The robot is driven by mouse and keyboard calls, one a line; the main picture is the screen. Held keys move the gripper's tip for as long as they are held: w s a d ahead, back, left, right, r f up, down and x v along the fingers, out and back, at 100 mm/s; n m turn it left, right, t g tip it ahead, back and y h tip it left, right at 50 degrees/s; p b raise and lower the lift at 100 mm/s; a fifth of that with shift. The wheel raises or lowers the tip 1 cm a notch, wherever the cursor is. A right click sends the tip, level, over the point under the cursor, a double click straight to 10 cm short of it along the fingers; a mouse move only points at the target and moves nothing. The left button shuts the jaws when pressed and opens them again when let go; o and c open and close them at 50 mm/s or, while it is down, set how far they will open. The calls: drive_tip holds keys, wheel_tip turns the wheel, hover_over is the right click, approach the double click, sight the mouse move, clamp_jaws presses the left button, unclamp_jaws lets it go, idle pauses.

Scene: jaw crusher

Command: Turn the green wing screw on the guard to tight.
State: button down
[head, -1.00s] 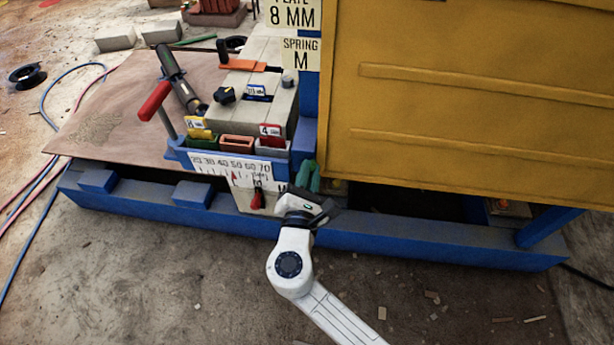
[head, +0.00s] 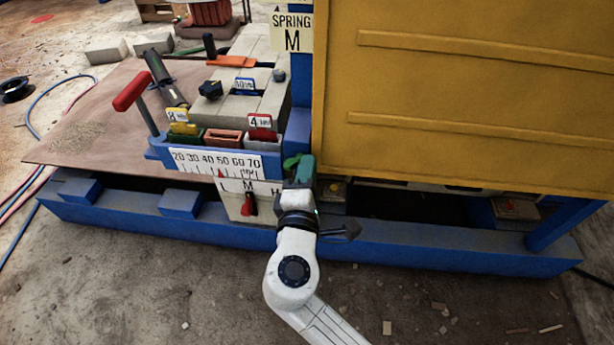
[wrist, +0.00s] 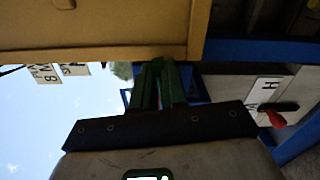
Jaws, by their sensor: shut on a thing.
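The guard (head: 450,90) is a large yellow ribbed panel, and it also shows across the top of the wrist view (wrist: 100,28). My gripper (head: 304,163) is at the guard's lower left corner, with its green fingers pointing up. In the wrist view my gripper (wrist: 159,72) has its two dark green fingers close together, their tips at the guard's lower edge. The green wing screw (head: 290,163) shows only as a small brighter green piece at the fingertips. My gripper is shut on it. The fingers hide most of it, and its turn angle cannot be read.
Left of my gripper are a scale plate (head: 217,162) and a red-tipped lever (head: 249,206) by L, M, H marks. Above stand coloured bins (head: 222,137) and a red-handled lever (head: 131,90). A blue frame beam (head: 400,245) runs below. Open floor lies in front.

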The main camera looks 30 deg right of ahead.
drive_tip(key=shift+f+m+b, duration=0.25)
drive_tip(key=shift+m+b, duration=0.4)
drive_tip(key=shift+m, duration=0.15)
drive_tip(key=c, duration=1.2)
unclamp_jaws()
drive_tip(key=shift+o, duration=0.2)
drive_tip(key=shift+r, duration=0.1)
drive_tip(key=p+v, duration=0.1)
drive_tip(key=v, duration=1)
drive_tip(key=shift+p, duration=0.3)
drive_tip(key=shift+d, duration=0.1)
